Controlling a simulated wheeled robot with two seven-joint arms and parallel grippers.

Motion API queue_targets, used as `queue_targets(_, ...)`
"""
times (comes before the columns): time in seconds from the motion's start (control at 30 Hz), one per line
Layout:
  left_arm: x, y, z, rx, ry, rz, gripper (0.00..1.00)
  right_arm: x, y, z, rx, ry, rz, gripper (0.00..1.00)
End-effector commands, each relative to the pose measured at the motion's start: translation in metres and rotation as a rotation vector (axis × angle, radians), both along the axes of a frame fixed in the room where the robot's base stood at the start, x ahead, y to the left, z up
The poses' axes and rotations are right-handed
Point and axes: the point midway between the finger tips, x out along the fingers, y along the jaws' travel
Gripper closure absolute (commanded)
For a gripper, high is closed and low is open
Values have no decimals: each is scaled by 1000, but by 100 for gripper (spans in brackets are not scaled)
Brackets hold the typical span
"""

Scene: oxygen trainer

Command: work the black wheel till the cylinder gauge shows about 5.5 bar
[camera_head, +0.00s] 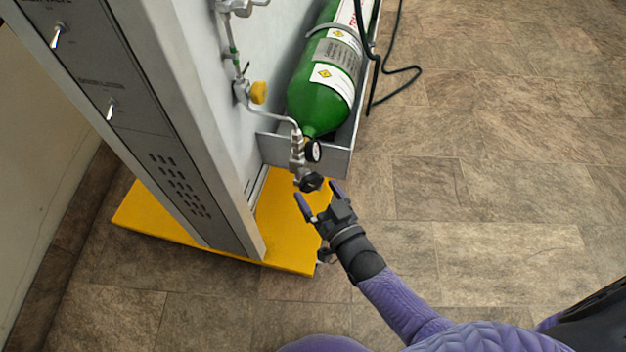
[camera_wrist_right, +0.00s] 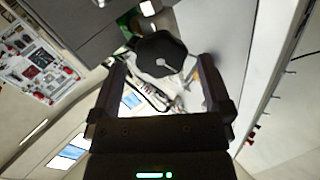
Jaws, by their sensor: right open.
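The black wheel (camera_head: 311,182) sits at the lower end of the metal valve fitting below the green cylinder (camera_head: 318,102). The cylinder gauge (camera_head: 313,151), round with a black rim, is just above it; its reading is too small to make out. My right gripper (camera_head: 320,197) is open, with its fingertips just short of the wheel on either side of it. In the right wrist view the black wheel (camera_wrist_right: 161,55) shows beyond and between the tips of the open fingers (camera_wrist_right: 162,85), apparently untouched. My left gripper is not in view.
The cylinder lies in a grey tray (camera_head: 338,160) beside the grey panel cabinet (camera_head: 150,100) on a yellow base (camera_head: 290,235). A yellow knob (camera_head: 258,92) is on the pipe above. A black hose (camera_head: 400,80) hangs at the right. The tiled floor at right is clear.

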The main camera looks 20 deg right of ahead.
Motion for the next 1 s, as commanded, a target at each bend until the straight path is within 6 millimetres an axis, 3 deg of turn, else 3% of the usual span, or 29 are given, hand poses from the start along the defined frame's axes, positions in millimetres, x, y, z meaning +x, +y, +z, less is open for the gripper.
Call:
queue_targets(0.1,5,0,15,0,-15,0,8,-31,-4,6,-1,1,0,0)
queue_targets(0.3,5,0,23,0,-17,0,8,-64,-9,3,0,0,0,0)
queue_targets(1.0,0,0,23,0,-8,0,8,-68,-9,1,1,0,0,0)
